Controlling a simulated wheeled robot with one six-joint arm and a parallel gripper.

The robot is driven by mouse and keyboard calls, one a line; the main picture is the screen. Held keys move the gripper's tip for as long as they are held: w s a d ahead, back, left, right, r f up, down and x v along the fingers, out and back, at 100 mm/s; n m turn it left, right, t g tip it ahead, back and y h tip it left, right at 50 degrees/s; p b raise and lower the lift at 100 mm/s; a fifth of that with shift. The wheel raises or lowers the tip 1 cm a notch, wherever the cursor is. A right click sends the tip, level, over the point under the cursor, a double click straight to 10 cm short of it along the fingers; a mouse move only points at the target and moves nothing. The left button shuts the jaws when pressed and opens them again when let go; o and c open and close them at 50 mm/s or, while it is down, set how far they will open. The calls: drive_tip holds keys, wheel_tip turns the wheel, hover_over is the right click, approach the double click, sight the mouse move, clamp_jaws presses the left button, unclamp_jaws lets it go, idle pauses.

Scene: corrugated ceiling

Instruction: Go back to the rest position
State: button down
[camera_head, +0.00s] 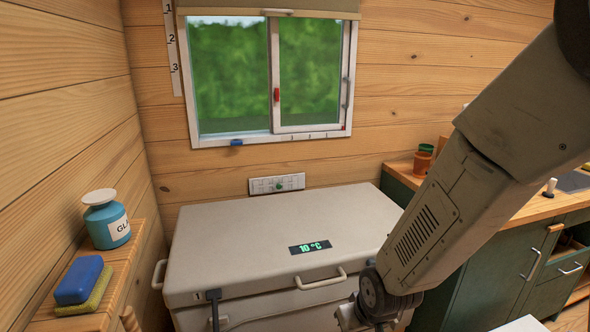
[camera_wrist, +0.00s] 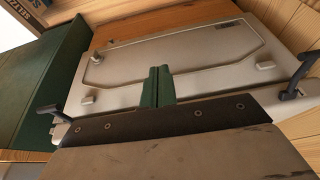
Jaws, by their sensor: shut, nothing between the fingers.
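My arm (camera_head: 450,200) reaches down from the upper right in the head view, and its wrist is low in front of the chest. My gripper (camera_wrist: 157,72) shows in the wrist view as two green fingers pressed together, shut and empty. The fingertips are not clear in the head view. The pale chest (camera_head: 270,235) stands under the window with its lid down and a display reading 10 °C (camera_head: 310,247). In the wrist view a pale panel with dark latches (camera_wrist: 285,95) lies beyond my fingers; I cannot tell the gap.
A green cabinet (camera_head: 490,265) with a wooden counter stands at right, close to my arm. The window (camera_head: 270,75) is above the chest.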

drive_tip(key=s+d+r+m+g, duration=0.1)
drive_tip(key=s+d+r, duration=0.3)
drive_tip(key=s+r, duration=0.2)
drive_tip(key=s+d+r+m+h, duration=0.1)
drive_tip(key=s+d+r, duration=0.4)
drive_tip(key=r, duration=0.5)
drive_tip(key=s+d+r+m+g, duration=0.1)
drive_tip(key=s+d+r, duration=0.3)
drive_tip(key=s+r, duration=0.4)
drive_tip(key=shift+d+r+g, duration=0.2)
drive_tip(key=shift+g, duration=0.1)
